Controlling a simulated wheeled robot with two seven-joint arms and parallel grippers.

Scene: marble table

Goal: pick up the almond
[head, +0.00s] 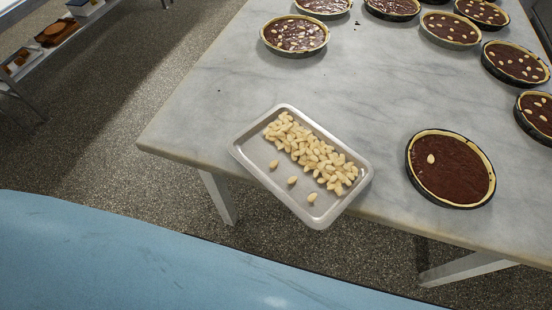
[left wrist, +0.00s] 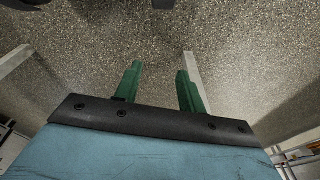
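Many pale almonds (head: 316,152) lie heaped in a metal tray (head: 244,151) near the front edge of the marble table. Three almonds lie apart from the heap along the tray's front side, one of them a single almond (head: 292,181) in the middle. Another almond (head: 431,158) sits on a dark chocolate tart (head: 452,180) to the right of the tray. My left gripper (left wrist: 160,82) shows in the left wrist view with its two green fingers apart and nothing between them, above the speckled floor. Neither gripper shows in the head view.
Several chocolate tarts with almonds stand toward the back and right of the marble table (head: 350,80), one of them a tart (head: 296,35) at the back left. The table is clear between these and the tray. A shelf (head: 60,35) stands at the far left.

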